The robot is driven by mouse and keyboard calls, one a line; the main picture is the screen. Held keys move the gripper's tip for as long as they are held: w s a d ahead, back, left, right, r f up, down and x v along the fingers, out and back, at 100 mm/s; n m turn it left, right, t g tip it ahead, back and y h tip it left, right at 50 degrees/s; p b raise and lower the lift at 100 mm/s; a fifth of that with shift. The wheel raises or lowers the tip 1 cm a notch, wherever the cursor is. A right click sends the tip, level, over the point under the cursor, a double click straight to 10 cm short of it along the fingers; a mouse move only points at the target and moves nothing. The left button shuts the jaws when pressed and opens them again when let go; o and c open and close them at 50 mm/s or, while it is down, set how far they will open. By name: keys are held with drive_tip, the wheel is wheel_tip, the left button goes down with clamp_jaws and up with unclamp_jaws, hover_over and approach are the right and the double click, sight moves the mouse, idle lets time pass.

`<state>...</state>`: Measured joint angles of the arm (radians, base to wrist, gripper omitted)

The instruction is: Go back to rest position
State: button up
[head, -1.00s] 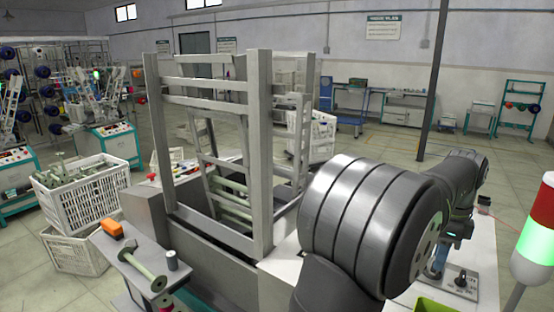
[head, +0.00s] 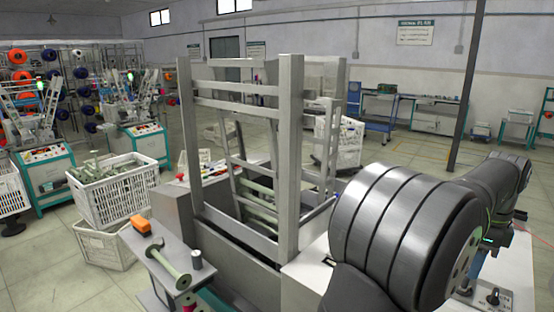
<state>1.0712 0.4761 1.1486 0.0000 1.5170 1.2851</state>
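My arm (head: 400,235) fills the lower right of the head view, with large dark grey ribbed links. Its far links reach to the right, over a white tabletop (head: 305,272). My gripper is not visible; it is hidden behind the arm links or outside the picture, so I cannot tell what it holds.
A grey metal frame (head: 289,160) stands over a machine box left of my arm. A small side table holds an orange object (head: 141,225), a green bobbin (head: 170,267) and a grey cylinder (head: 196,260). White crates (head: 120,200) with bobbins stand at left. Open floor lies behind.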

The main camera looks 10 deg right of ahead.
wheel_tip(320, 180, up, 4)
drive_tip(key=shift+f, duration=0.25)
wheel_tip(320, 180, down, 7)
drive_tip(key=shift+r, duration=0.1)
drive_tip(key=w, duration=0.1)
drive_tip(key=w+a, duration=0.1)
drive_tip(key=w, duration=0.1)
drive_tip(key=w+a, duration=0.1)
drive_tip(key=shift+w, duration=0.15)
drive_tip(key=shift+w+r, duration=0.1)
drive_tip(key=shift+r, duration=0.85)
drive_tip(key=shift+f, duration=0.1)
